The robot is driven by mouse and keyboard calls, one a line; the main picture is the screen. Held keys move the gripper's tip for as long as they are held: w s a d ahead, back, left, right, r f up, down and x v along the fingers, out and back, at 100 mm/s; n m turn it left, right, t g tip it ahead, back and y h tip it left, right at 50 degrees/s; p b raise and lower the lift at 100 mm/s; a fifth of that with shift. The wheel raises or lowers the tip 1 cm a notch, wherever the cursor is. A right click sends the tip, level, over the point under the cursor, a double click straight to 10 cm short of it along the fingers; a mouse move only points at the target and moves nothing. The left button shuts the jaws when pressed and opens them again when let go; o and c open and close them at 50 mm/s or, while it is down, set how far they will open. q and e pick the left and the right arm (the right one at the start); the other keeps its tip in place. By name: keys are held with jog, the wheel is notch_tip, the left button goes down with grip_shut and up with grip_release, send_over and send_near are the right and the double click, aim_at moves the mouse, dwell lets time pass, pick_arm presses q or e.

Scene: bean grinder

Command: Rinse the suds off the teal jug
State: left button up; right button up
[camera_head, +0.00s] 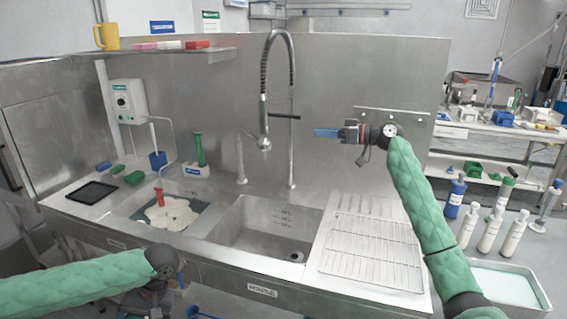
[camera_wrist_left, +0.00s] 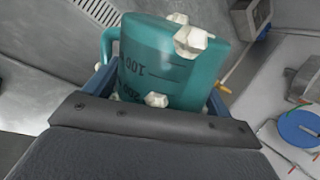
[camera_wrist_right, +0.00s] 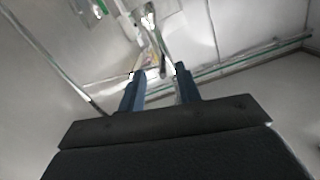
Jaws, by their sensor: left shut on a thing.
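The teal jug (camera_wrist_left: 160,65) shows in the left wrist view with dark volume marks and white clumps of suds on its rim and side. My left gripper (camera_wrist_left: 160,95) is shut on it, with a blue finger on each side. In the head view the left wrist is low at the left, in front of the counter, and I cannot make out the jug. My right gripper (camera_head: 328,132) is raised right of the tall spray tap (camera_head: 264,142), pointing left. Its fingers stand apart and empty in the right wrist view (camera_wrist_right: 160,88).
The right basin (camera_head: 265,235) is empty below the tap. The left basin (camera_head: 165,212) holds foamy water and a red-handled thing. A wire drying rack (camera_head: 372,250) lies on the right drainboard. A black tray (camera_head: 92,192) and green pads (camera_head: 133,178) lie at the left.

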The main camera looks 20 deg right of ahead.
aim_at(293, 116)
pick_arm(q)
jog(key=shift+r, duration=0.1)
notch_tip(293, 116, up, 5)
jog(key=p, duration=0.5)
pick_arm(e)
jog(key=shift+y, duration=0.3)
jog(key=w+a+r, duration=0.1)
jog(key=w+a, duration=0.1)
jog(key=w+a+r, duration=0.1)
jog(key=w+a, duration=0.1)
jog(key=a, duration=0.1)
jog(key=w+a+r, duration=0.1)
jog(key=w+a, duration=0.1)
jog(key=shift+w+a+r, duration=0.2)
jog(key=shift+w+r, duration=0.1)
jog(key=shift+r, duration=0.1)
pick_arm(q)
jog(key=shift+r, duration=0.15)
pick_arm(e)
jog(key=shift+w+a+f, duration=0.15)
jog(key=shift+w+a, duration=0.15)
jog(key=shift+a, duration=0.15)
grip_shut()
